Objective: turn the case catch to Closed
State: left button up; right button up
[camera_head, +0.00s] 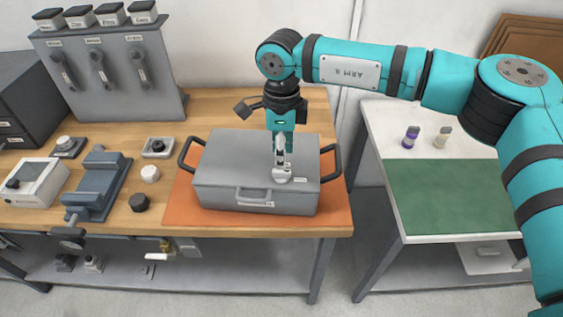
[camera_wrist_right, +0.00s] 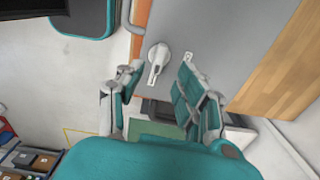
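The grey case (camera_head: 230,165) lies shut on an orange mat, with dark handles at both sides. The catch (camera_head: 282,174) is a pale round knob with a lever on its lid, near the front right. My right gripper (camera_head: 281,157) points down over the catch. In the wrist view its fingers (camera_wrist_right: 160,70) are apart, with the catch lever between them in the picture; I see no contact. My left gripper is out of view.
The orange mat (camera_head: 185,212) lies on a wooden bench (camera_head: 230,105). A grey vise (camera_head: 97,185), small knobs and a tool rack (camera_head: 110,70) stand to the left. A side table (camera_head: 440,195) with a green mat stands right, across a gap.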

aim_at(281, 174)
notch_tip(281, 174, down, 4)
jog(key=shift+p, duration=0.45)
jog(key=shift+f, duration=0.55)
jog(key=c, duration=0.6)
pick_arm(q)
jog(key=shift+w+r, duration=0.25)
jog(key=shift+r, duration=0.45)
pick_arm(e)
grip_shut()
